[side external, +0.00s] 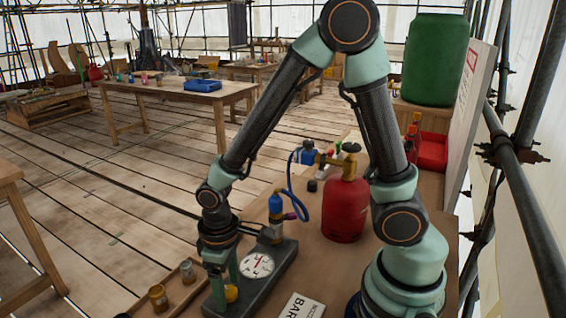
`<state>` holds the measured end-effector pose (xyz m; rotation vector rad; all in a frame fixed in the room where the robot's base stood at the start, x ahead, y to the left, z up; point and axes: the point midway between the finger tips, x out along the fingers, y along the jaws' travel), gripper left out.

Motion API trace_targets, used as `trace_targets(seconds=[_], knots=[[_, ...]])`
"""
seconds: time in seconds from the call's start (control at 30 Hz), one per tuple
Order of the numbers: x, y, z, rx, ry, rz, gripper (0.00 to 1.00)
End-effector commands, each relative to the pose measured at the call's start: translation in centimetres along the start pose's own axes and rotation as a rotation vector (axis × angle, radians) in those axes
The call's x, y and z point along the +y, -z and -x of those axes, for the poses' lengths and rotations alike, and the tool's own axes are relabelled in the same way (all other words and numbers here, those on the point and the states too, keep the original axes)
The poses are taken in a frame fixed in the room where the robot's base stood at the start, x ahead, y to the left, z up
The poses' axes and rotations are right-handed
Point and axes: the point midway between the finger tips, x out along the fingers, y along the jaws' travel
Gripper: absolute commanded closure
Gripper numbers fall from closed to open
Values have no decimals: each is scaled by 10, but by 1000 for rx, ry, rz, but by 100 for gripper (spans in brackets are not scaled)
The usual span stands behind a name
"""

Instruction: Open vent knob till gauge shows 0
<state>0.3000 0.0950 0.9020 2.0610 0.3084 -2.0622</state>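The gauge (257,265) is a round white dial with a red needle, set on a dark block (279,264). The needle looks roughly upright; the numbers are too small to read. I cannot tell whether the fingers touch the knob.
A blue-and-brass fitting (276,207) with a blue hose (292,185) stands behind the gauge. A red gas cylinder (345,208) stands to the right. A wooden tray (172,284) with small jars is at left. A white sign (298,306) lies in front.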

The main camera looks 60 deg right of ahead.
Motion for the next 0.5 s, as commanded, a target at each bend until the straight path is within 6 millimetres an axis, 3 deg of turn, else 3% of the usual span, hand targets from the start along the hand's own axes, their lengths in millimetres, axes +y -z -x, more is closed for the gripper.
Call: trace_targets(seconds=[0.27, 0.5], knots=[[0, 0, 2, 2, 0, 0, 26], [0, 2, 32, 8, 0, 0, 26]])
